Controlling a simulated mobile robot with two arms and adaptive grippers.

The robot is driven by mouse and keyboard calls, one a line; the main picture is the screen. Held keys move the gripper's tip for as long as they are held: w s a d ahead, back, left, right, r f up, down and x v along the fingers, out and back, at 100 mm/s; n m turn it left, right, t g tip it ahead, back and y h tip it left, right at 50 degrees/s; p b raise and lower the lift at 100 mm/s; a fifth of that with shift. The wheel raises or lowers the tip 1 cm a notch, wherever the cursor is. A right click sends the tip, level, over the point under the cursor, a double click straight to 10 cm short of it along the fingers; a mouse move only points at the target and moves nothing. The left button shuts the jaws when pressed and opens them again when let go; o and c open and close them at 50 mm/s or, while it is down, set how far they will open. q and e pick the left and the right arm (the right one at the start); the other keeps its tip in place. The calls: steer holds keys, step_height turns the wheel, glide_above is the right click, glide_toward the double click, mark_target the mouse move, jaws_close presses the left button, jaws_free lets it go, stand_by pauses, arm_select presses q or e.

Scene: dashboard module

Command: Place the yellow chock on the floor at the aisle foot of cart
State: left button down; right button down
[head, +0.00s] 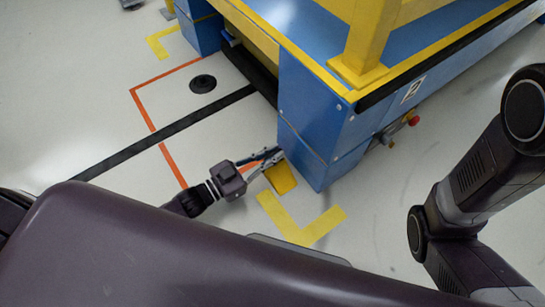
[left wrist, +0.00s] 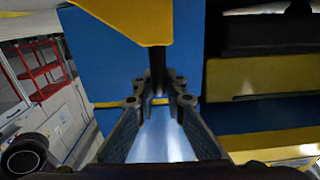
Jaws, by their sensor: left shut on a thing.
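The yellow chock (head: 281,177) is at the near corner of the blue cart (head: 315,130), beside its corner foot. My left gripper (head: 268,157) is shut on it from the left. In the left wrist view the fingertips (left wrist: 156,88) close on a dark upright part, with the yellow body of the chock (left wrist: 125,20) at the top of the picture and the blue cart behind. I cannot tell whether the chock touches the floor. My right gripper is out of view.
A yellow corner marking (head: 300,228) lies on the floor just in front of the cart foot. An orange line (head: 150,120), a black strip (head: 165,133) and a black disc (head: 203,84) lie to the left. A red button (head: 413,119) sticks out from the cart's side.

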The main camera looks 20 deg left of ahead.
arm_select(q)
steer(key=shift+r, duration=0.1)
steer(key=c, duration=2)
jaws_free()
steer(key=shift+s+a+p, duration=0.3)
steer(key=shift+s+p, duration=0.1)
steer(key=shift+p, duration=0.1)
steer(key=shift+p+v, duration=2.2)
steer(key=shift+v, duration=3.3)
